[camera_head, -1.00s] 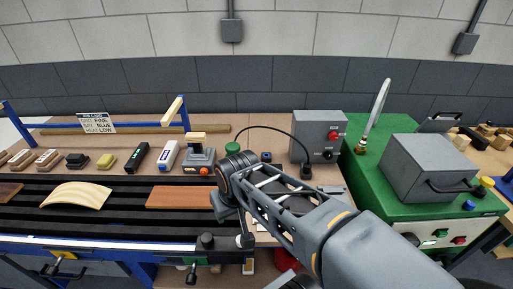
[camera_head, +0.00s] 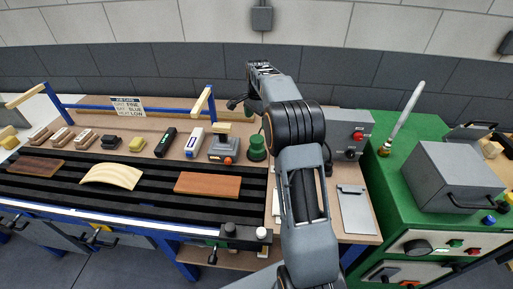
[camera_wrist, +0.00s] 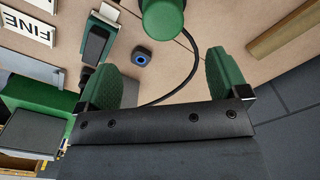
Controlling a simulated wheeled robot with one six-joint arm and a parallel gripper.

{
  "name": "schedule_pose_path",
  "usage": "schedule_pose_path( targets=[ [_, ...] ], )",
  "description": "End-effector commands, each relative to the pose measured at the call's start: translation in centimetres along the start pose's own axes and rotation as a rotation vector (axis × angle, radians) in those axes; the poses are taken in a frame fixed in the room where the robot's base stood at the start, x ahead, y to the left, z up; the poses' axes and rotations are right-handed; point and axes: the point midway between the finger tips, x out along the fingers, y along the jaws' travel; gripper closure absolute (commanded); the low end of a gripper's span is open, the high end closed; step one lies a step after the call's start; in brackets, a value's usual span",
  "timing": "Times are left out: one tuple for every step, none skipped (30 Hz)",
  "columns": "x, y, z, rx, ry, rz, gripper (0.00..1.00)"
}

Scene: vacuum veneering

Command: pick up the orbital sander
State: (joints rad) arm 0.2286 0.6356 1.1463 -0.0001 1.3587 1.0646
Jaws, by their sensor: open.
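The orbital sander, which I take to be the green rounded tool (camera_head: 257,148), stands upright on the bench just right of a grey tool with an orange knob. In the wrist view it is the green round body (camera_wrist: 162,18) at the top edge, partly cut off, with a dark cable curving away. My gripper (camera_head: 236,103) is over the back of the bench, apart from the sander. In the wrist view my gripper (camera_wrist: 161,68) is open, its two green pads wide apart with nothing between them.
The grey knobbed tool (camera_head: 222,149) stands close left of the sander. A grey control box (camera_head: 345,131) is to the right. A small dark block with a blue ring (camera_wrist: 142,58) lies near the sander. A blue frame with wooden bars (camera_head: 203,99) and a wood panel (camera_head: 207,184) are left.

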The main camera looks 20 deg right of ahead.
Motion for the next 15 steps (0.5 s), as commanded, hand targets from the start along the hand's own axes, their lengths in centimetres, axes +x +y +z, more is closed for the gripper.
schedule_pose_path(
  targets=[
    [0.9,-0.1,-0.1,0.007,-0.002,0.004,0.07],
    [1.4,-0.1,-0.1,0.009,-0.003,0.005,0.07],
    [2.2,-0.1,-0.1,0.01,-0.003,0.005,0.07],
    [2.8,-0.1,-0.1,0.01,-0.004,0.007,0.07],
    [3.3,-0.1,-0.1,0.01,-0.003,0.005,0.07],
    [4.0,-0.1,-0.1,0.009,-0.003,0.006,0.07],
    [4.5,-0.1,-0.1,0.009,-0.002,0.005,0.07],
    [5.0,-0.1,0.0,0.009,-0.002,0.004,0.07],
    [5.6,-0.1,0.0,0.008,-0.002,0.004,0.07],
    [6.0,-0.1,0.0,0.008,-0.003,0.005,0.07],
    [6.3,-0.1,0.0,0.007,-0.002,0.004,0.07],
    [6.8,-0.2,0.0,0.007,-0.001,0.003,0.07],
    [7.0,-0.2,0.0,0.007,-0.002,0.003,0.07],
    [7.2,-0.1,0.0,0.007,-0.002,0.003,0.07],
    [7.5,-0.2,0.0,0.006,-0.001,0.002,0.07]
  ],
)
